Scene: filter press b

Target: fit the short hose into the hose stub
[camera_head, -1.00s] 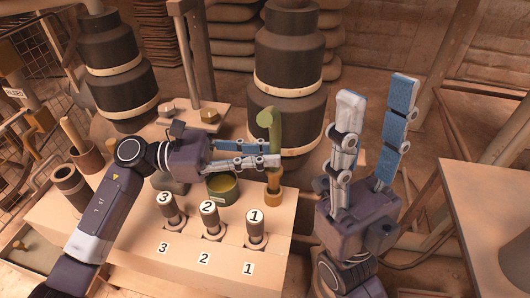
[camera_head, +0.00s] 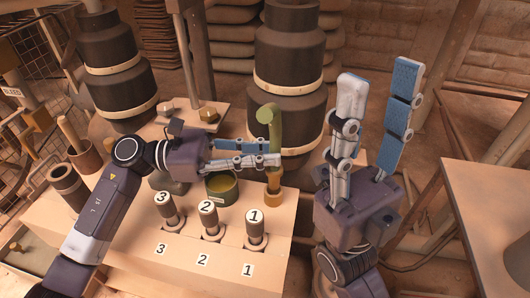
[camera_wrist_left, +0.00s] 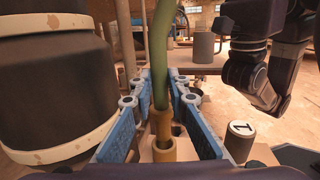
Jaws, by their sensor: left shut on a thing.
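The short hose (camera_head: 269,117) is green, with a bent top, and stands roughly upright between the fingers of my left gripper (camera_head: 277,155). The left gripper is shut on it. In the left wrist view the hose (camera_wrist_left: 160,60) runs down to a brass-coloured end piece (camera_wrist_left: 163,120) between the blue finger pads. The hose stub (camera_head: 273,198) is a brass-coloured socket on the bench, directly below the gripper; it also shows in the left wrist view (camera_wrist_left: 165,152). The end piece lines up closely with the stub; whether it is inside is unclear. My right gripper (camera_head: 380,75) is open and empty, pointing up.
The bench (camera_head: 130,235) carries three numbered knobs, with knob 1 (camera_head: 256,228) nearest the stub. A green round tin (camera_head: 221,188) stands beside the stub. Large dark ribbed columns (camera_head: 290,85) rise behind. A table (camera_head: 490,200) is at the right.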

